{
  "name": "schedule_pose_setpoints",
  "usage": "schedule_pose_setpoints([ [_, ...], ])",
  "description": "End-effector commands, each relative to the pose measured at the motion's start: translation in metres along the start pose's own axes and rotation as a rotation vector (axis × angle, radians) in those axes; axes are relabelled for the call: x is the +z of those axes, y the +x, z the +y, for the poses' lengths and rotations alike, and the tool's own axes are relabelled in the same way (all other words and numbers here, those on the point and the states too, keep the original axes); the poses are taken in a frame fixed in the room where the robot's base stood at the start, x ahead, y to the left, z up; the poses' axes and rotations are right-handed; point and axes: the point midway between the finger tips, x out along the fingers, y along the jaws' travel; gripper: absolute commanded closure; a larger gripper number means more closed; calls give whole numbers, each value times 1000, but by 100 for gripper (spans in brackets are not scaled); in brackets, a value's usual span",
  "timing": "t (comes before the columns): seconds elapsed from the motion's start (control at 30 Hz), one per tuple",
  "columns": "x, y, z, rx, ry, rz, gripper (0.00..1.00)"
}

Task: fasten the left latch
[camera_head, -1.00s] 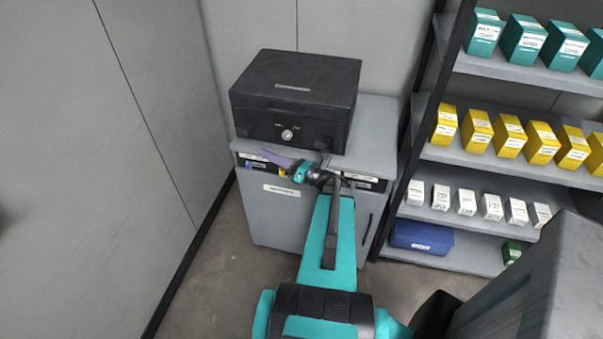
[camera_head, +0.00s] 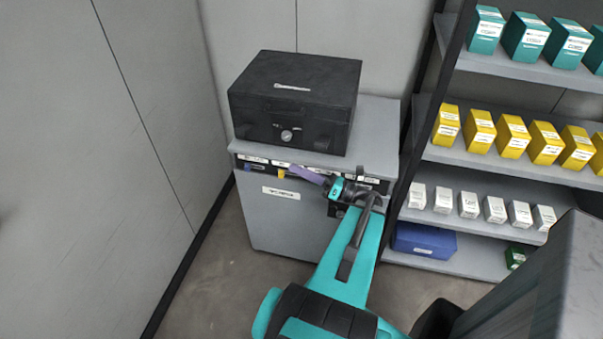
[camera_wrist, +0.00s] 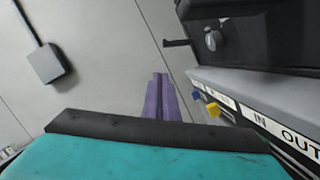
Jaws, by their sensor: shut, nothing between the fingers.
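A black case (camera_head: 292,102) with its lid down stands on the grey cabinet. Its front has a round silver dial (camera_head: 287,135); the dial also shows in the wrist view (camera_wrist: 211,40). A dark latch-like bar (camera_wrist: 176,43) sticks out from the case beyond the dial in the wrist view. In the head view the latches are too dark to tell whether they are fastened. My gripper (camera_head: 293,168) is in front of the cabinet's top edge, below the case front and apart from it. Its purple fingers (camera_wrist: 160,80) are together and empty.
The grey cabinet (camera_head: 378,125) has a labelled front strip with small blue and yellow parts (camera_wrist: 213,109). A shelf rack (camera_head: 480,160) with boxes stands to the right. Grey walls are close at left and behind. A wall box (camera_wrist: 47,63) shows in the wrist view.

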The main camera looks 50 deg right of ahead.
Motion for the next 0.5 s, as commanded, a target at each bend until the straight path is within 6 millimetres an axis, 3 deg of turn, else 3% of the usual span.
schedule_pose_setpoints([
  [0.5, 0, -7, 0, -1, 0, 1, 100],
])
